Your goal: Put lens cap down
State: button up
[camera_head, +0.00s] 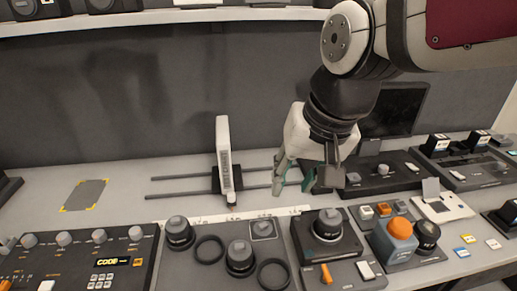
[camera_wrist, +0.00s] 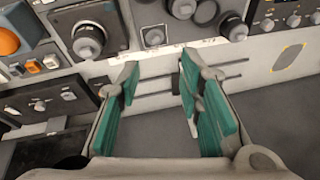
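My gripper (camera_head: 293,186) hangs above the back of the desk, right of the upright white plate. In the wrist view its green-padded fingers (camera_wrist: 160,72) are spread apart, with nothing between them. A small round grey piece (camera_head: 263,229) sits in a pale-outlined square on the front panel, below and left of the gripper. It also shows in the wrist view (camera_wrist: 155,37), ahead of the fingertips. It may be the lens cap, but I cannot tell for sure.
The white plate (camera_head: 224,155) stands on a black carriage across two dark rods. Dark knobs (camera_head: 180,233) and black rings (camera_head: 209,250) line the front. An orange dome (camera_head: 400,228) stands at right. Bare desk surrounds a yellow-cornered grey patch (camera_head: 84,195) at left.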

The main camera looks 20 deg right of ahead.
jog(key=s+r+n+t, duration=0.1)
jog(key=s+n, duration=0.2)
jog(key=s, duration=0.2)
jog(key=shift+s+d+r+n+h, duration=0.3)
jog(key=shift+s+d+n+h, duration=0.05)
jog(key=shift+s+n+h, duration=0.05)
dwell(1.2)
